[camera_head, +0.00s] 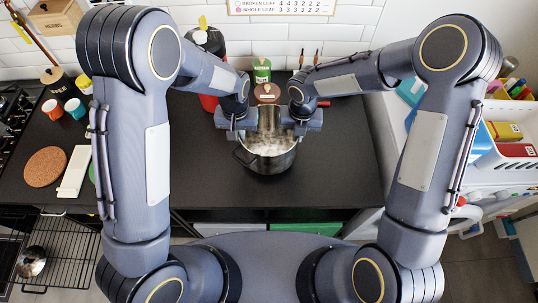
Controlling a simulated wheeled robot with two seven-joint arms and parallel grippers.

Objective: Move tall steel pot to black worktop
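The steel pot (267,162) stands upright, low in front of my two grippers, over the black worktop (320,180). Its rim faces up, its inside is shiny, and a dark handle shows on its left side. Whether its base rests on the worktop is hard to tell. My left gripper (243,132) is at the pot's back left rim. My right gripper (295,130) is at its back right rim. The fingers are small and partly hidden, so their grip is unclear. An upright shiny steel surface (268,118) shows between the grippers.
A round cork mat (45,166), a white board (75,172) and small cups (75,108) lie to the left. A green tin (262,70) and red-and-black container (208,42) stand behind. The worktop right and front of the pot is clear.

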